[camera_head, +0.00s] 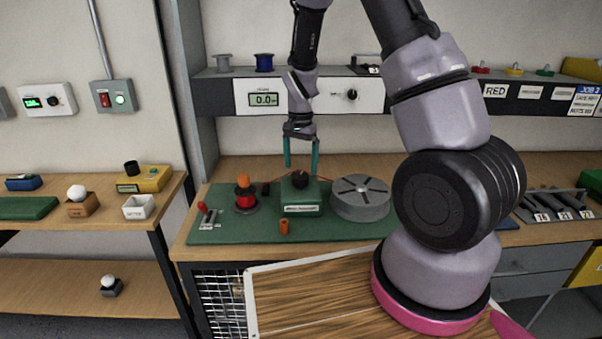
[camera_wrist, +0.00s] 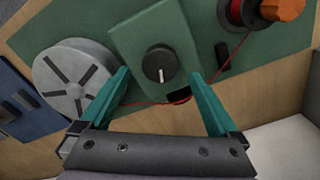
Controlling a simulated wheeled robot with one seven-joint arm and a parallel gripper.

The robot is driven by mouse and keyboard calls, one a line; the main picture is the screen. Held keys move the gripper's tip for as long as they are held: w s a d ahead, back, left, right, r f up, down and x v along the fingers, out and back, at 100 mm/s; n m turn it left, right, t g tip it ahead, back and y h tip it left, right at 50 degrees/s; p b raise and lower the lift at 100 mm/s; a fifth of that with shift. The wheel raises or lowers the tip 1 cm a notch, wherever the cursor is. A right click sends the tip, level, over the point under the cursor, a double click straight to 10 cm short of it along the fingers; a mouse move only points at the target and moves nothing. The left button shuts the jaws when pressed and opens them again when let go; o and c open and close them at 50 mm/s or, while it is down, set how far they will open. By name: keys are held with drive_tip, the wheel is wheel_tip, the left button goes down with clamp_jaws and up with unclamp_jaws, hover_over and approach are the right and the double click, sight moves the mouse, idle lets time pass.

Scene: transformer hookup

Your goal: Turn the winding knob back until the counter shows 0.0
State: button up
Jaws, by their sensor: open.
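The winding knob (camera_head: 300,178) is a small black dial on top of a green box (camera_head: 301,200) on the green mat. The wrist view shows the knob (camera_wrist: 158,65) from above, with a white pointer line toward the picture's bottom. My gripper (camera_head: 301,167) points down above the box. Its teal fingers are open and empty, one on each side of the knob and apart from it. A display (camera_head: 264,99) on the white shelf panel seems to read 0.0, with small text above. I cannot tell whether it is the winding counter. The label on the box front is unreadable.
A grey slotted disc (camera_head: 361,198) stands right of the box. A red spool with an orange knob (camera_head: 244,195) stands left, with red wire running to the box. An orange cylinder (camera_head: 284,228) stands in front.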

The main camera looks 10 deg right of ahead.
sight(300, 174)
drive_tip(key=shift+f, duration=1.75)
drive_tip(key=c, duration=1.4)
drive_tip(key=shift+o, duration=0.2)
drive_tip(key=shift+n, duration=1.7)
drive_tip(key=o, duration=1.4)
drive_tip(key=shift+c, duration=0.2)
